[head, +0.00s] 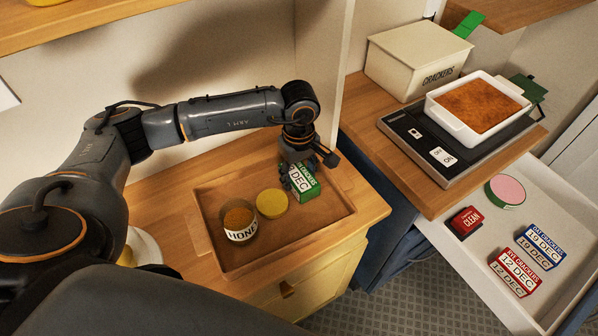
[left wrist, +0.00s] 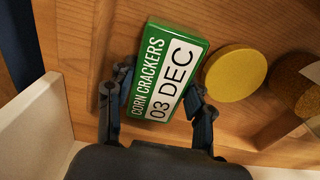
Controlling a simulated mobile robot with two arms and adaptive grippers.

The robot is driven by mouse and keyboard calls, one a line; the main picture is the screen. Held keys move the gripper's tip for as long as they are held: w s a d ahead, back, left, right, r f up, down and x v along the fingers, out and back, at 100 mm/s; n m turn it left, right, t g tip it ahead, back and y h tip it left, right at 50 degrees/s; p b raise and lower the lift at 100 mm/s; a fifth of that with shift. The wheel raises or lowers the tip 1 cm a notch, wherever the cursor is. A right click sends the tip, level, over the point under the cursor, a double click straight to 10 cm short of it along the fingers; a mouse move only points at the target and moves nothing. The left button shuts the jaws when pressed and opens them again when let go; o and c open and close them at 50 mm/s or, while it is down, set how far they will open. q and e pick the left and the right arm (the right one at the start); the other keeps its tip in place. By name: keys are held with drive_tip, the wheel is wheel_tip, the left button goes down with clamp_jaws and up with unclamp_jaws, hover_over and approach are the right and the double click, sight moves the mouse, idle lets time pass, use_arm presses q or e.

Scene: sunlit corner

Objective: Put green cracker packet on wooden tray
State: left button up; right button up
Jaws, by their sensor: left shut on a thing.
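The green cracker packet (head: 306,184) with a white label is at the right back part of the wooden tray (head: 238,268) in the head view. My left gripper (head: 289,180) reaches down onto it from above and is shut on it. In the left wrist view the packet (left wrist: 165,72) lies between the two fingers of the gripper (left wrist: 160,108), its label reading "CORN CRACKERS 03 DEC". The packet is over the tray's floor; I cannot tell whether it touches it. My right gripper is not in view.
A honey jar (head: 239,222) and a yellow lid (head: 272,203) are in the tray, left of the packet. At right, an open drawer (head: 480,262) holds red and blue cracker packets and a tin. A cracker box (head: 415,60) and a filled white dish (head: 478,106) stand above it.

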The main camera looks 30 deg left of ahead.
sight(299, 174)
use_arm(q)
drive_tip(key=shift+f, duration=0.15)
drive_tip(key=o, duration=1)
drive_tip(key=shift+r, duration=0.25)
wheel_tip(299, 174, up, 12)
drive_tip(key=b, duration=0.3)
drive_tip(key=shift+f, duration=0.1)
